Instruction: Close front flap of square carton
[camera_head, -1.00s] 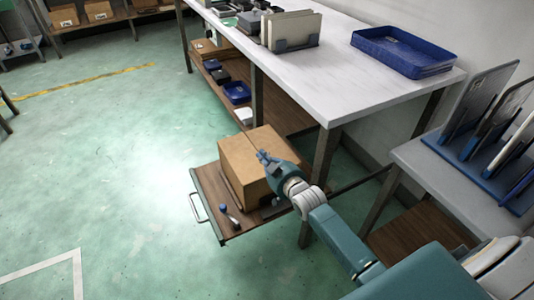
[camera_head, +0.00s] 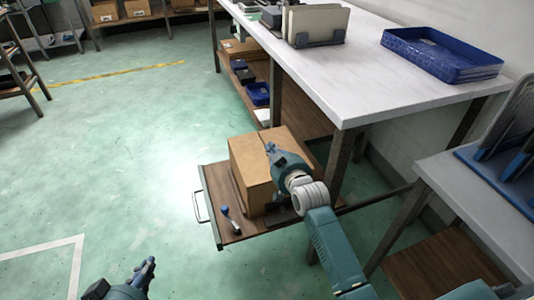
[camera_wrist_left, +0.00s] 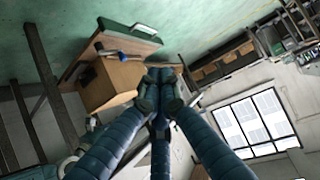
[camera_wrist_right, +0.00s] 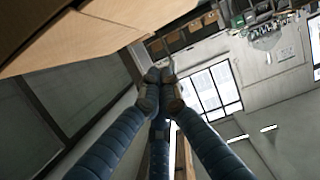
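The brown square carton (camera_head: 255,172) stands on a pulled-out wooden shelf (camera_head: 215,183) below the white table. Its top looks mostly covered, and I cannot make out the front flap clearly. My right gripper (camera_head: 269,148) is at the carton's top and hides part of it. In the right wrist view its fingers (camera_wrist_right: 160,75) are together and empty, with cardboard (camera_wrist_right: 80,35) close at upper left. My left gripper (camera_head: 149,263) is low over the floor, apart from the carton. In the left wrist view its fingers (camera_wrist_left: 160,78) are together and empty, and the carton (camera_wrist_left: 112,84) is beyond them.
A blue-handled tool (camera_head: 228,216) lies on the shelf in front of the carton. The shelf has a metal handle (camera_head: 199,207) at its left edge. The white table (camera_head: 365,75) with a blue tray (camera_head: 440,52) stands behind. The floor to the left is clear.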

